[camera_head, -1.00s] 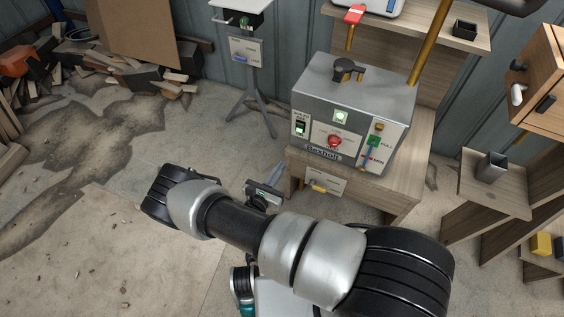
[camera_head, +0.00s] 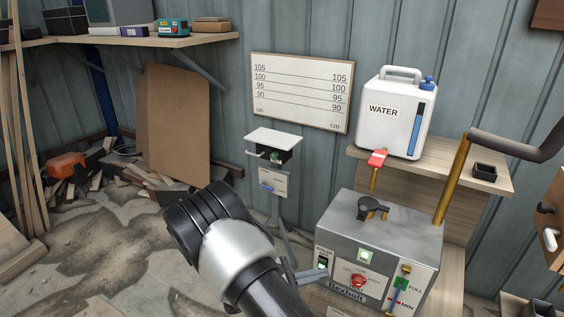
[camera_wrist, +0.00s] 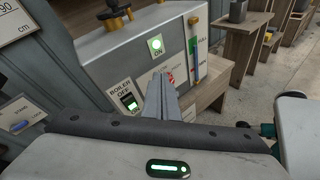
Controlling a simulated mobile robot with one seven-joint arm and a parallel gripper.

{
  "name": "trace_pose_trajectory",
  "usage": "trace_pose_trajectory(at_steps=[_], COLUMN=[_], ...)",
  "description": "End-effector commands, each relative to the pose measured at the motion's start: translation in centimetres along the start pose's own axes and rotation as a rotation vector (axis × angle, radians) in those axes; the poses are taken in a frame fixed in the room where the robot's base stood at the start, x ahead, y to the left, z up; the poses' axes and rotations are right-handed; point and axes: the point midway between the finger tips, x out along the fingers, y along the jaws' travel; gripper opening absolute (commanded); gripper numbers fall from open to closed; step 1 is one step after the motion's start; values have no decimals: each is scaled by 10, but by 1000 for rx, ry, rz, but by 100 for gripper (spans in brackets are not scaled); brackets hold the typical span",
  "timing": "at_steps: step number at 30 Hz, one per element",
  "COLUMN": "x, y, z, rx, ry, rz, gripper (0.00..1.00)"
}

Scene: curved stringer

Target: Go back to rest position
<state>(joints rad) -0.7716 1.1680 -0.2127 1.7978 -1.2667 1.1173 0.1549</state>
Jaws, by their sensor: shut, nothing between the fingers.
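My gripper (camera_wrist: 163,98) shows in the wrist view with its grey fingers together and empty, in front of the grey boiler box. In the head view my arm rises from the bottom centre and largely hides the gripper; only a sliver of it shows by the box's left edge. I cannot tell whether the fingers touch the box's front.
A white water tank (camera_head: 393,120) stands on the wooden shelf behind the box. A small grey stand (camera_head: 273,180) is left of it, under a height chart (camera_head: 300,92). Shelves are at the right.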

Motion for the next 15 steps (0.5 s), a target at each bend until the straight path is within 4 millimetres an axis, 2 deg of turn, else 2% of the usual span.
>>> trace_pose_trajectory(at_steps=[1,6,15], x=[-1,-12,-50], y=[4,-2,-30], z=[28,103,217], rx=[83,337,789], ry=[19,95,272], rz=[-78,-322,-672], gripper=[0,0,0])
